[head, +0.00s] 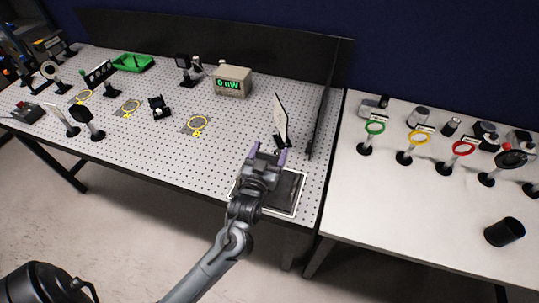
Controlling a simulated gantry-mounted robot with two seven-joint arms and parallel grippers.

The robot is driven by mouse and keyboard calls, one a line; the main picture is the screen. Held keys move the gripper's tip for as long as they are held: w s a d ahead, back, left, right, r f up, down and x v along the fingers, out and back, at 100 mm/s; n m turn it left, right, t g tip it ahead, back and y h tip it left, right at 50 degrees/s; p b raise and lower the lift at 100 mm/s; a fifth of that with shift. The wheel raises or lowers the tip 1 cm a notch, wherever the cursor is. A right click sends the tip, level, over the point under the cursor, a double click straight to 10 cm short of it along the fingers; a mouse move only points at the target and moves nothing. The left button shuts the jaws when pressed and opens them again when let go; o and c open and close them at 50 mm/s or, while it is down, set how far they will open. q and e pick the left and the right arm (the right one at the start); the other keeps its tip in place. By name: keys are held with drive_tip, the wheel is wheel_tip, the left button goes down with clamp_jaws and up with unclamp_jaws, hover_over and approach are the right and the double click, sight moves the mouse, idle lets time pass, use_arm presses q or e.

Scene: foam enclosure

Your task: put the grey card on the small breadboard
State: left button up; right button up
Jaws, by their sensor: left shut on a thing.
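The grey card (281,120) is a pale, thin upright panel seen nearly edge-on, leaning slightly, with a dark mount at its foot. My left gripper (267,157) has purple fingertips and is shut at the card's lower end, which it partly hides. The small breadboard (290,188) is a dark plate with a white outline at the front right of the large perforated table. My left gripper and wrist are over it in the picture and cover its left part. The gap between card and breadboard cannot be judged. My right gripper is not in view.
A tall dark panel (321,100) stands just right of the card. A display box (232,81), green tray (133,63) and several optics mounts stand farther left and back. Ringed posts (375,128) and a black cup (504,231) stand on the right table.

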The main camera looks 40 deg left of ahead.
use_arm(q)
drive_tip(key=o, duration=1.6)
drive_tip(key=shift+f, duration=0.1)
